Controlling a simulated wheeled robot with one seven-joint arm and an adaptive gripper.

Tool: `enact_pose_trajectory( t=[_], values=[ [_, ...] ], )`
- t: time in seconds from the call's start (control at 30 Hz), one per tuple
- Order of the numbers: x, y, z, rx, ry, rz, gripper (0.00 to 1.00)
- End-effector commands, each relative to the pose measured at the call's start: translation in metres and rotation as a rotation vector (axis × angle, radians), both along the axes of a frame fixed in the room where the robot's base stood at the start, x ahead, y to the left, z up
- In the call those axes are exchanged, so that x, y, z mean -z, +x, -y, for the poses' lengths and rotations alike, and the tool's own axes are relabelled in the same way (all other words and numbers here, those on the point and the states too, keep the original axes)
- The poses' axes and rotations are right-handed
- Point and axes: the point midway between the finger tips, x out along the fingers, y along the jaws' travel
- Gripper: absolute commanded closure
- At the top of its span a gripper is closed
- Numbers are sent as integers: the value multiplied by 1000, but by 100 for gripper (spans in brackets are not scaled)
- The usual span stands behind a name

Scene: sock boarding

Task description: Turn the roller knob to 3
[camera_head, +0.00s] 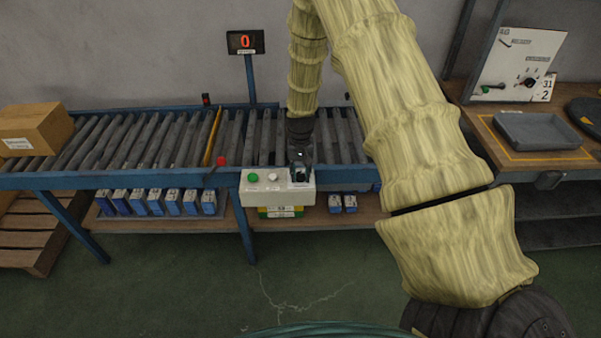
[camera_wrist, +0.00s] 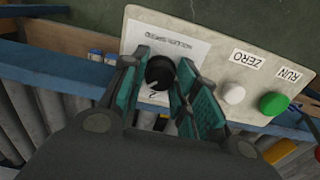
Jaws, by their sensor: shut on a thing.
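The roller knob (camera_wrist: 160,72) is a round black dial on the white control box, in the wrist view. My gripper (camera_wrist: 172,80) is shut on it, with one teal-padded finger on each side. A figure that looks like 2 shows by the knob's lower edge; the rest of its scale and its exact pointer position are too small or hidden. In the head view my gripper (camera_head: 299,172) is at the right end of the control box (camera_head: 268,200) and hides the knob.
A white ZERO button (camera_wrist: 233,93) and a green RUN button (camera_wrist: 273,103) sit beside the knob. A red-tipped lever (camera_head: 221,161) stands left of the box. The display (camera_head: 245,42) reads 0. A carton (camera_head: 36,125) rests on the roller conveyor's left end.

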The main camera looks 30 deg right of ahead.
Motion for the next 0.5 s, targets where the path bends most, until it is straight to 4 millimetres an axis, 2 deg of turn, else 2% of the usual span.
enact_pose_trajectory(
  t=[0.17,0.2,0.3,0.33,0.5],
  values=[
    [-1,1,1,0,-2,3,94],
    [-1,1,1,0,-2,3,68],
    [0,1,0,0,-1,2,50],
    [0,1,0,0,-1,2,47],
    [0,0,0,-1,-1,1,47]
  ],
)
